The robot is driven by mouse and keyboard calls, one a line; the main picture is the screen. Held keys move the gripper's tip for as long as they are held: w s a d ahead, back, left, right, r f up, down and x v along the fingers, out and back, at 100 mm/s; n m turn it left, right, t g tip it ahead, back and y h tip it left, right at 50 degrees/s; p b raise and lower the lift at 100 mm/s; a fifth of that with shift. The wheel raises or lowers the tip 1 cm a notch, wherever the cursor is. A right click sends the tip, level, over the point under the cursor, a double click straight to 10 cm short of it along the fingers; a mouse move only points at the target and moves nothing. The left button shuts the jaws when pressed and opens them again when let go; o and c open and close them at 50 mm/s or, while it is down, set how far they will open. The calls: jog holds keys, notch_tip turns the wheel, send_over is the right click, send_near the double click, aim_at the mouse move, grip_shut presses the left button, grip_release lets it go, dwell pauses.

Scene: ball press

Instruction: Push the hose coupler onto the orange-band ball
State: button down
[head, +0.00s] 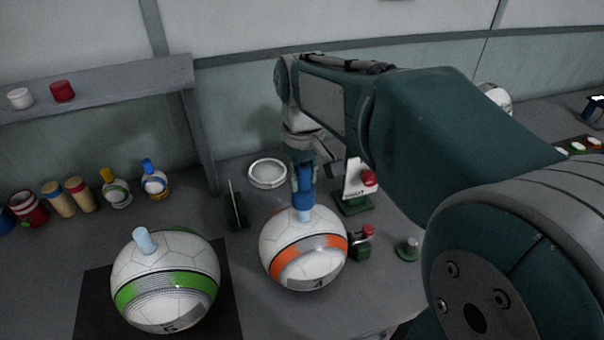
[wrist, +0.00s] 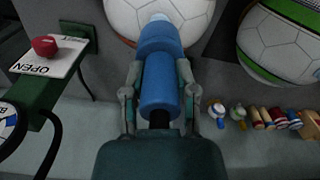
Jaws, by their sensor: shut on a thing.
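The orange-band ball (head: 303,262) is white with a broad orange and grey band and a pale blue stem (head: 304,212) on top. My gripper (head: 303,180) is above it, shut on the blue hose coupler (head: 305,199). The coupler points down at the stem, and its lower end meets the stem in the head view. In the wrist view the coupler (wrist: 160,85) lies between the fingers of my gripper (wrist: 160,72), with the pale stem (wrist: 160,19) showing at its far end against the ball (wrist: 190,12). How far the coupler covers the stem I cannot tell.
A green-band ball (head: 165,275) with a pale stem sits on a dark mat to the left. Right of the orange-band ball stand a green stand with a white sign (head: 353,181) and red knob (head: 369,178). A white ring dish (head: 267,173) lies behind.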

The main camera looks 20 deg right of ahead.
jog(key=shift+f, duration=1.4)
jog(key=shift+c, duration=1.6)
grip_release()
notch_tip(320, 180, up, 12)
jog(key=shift+f, duration=0.1)
jog(key=s+f+m+t, duration=0.3)
jog(key=s+f+t, duration=0.2)
jog(key=s+f, duration=0.5)
jog(key=s, duration=0.4)
jog(key=shift+s+f+t, duration=0.15)
jog(key=shift+t, duration=0.15)
